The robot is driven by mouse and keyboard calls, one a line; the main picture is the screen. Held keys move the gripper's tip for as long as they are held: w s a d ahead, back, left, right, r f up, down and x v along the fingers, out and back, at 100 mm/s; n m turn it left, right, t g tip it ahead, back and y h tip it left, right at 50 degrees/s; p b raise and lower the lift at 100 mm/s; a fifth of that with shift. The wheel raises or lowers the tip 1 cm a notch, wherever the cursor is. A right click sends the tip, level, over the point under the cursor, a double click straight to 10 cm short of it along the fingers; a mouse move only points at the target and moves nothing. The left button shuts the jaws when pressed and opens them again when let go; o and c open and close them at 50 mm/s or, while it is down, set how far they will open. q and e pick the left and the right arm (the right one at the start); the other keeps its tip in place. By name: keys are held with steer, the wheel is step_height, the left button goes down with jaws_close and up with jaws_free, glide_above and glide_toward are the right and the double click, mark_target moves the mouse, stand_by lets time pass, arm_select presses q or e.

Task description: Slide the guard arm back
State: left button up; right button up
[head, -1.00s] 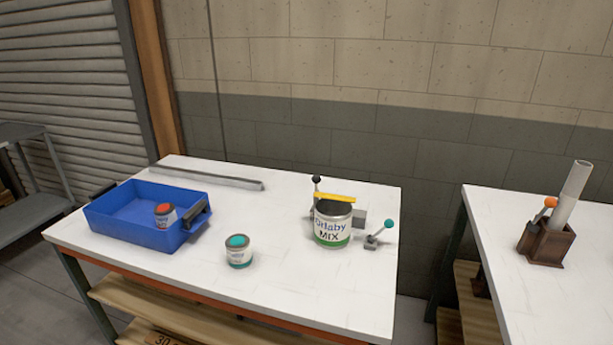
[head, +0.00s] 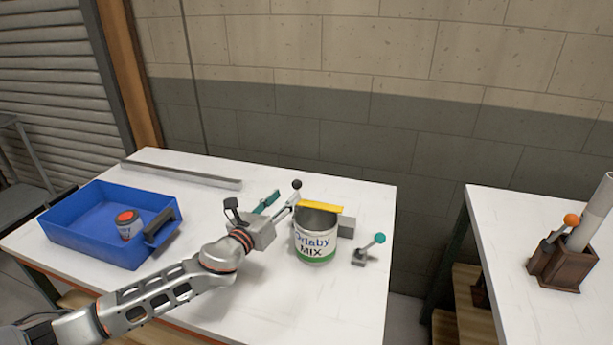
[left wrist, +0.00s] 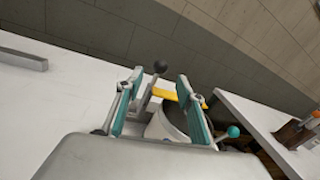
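The yellow guard arm (head: 320,206) lies across the back rim of the open mixing can (head: 315,240). A lever with a black knob (head: 297,185) stands at its left end. My left gripper (head: 280,200) is just left of the lever and can, above the table. In the left wrist view its two teal fingers (left wrist: 155,95) are spread apart. The black knob (left wrist: 160,67) and part of the yellow guard arm (left wrist: 165,94) show between them, with the can beyond. I cannot tell whether a finger touches the lever. My right gripper is not in view.
A teal-knobbed lever (head: 375,241) stands right of the can. A blue tray (head: 75,245) holding a red-lidded tin (head: 128,222) is at the left. A grey bar (head: 180,174) lies along the back. A second table (head: 510,225) is at the right, across a gap.

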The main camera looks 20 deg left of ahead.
mark_target(294, 187)
arm_select(q)
steer(key=x, duration=0.3)
steer(key=shift+w+r, duration=0.2)
steer(key=shift+w, duration=0.05)
steer(key=x, duration=0.3)
steer(key=shift+w+d+f, duration=0.1)
steer(key=shift+w, duration=0.05)
steer(key=shift+w+d, duration=0.1)
steer(key=shift+w, duration=0.3)
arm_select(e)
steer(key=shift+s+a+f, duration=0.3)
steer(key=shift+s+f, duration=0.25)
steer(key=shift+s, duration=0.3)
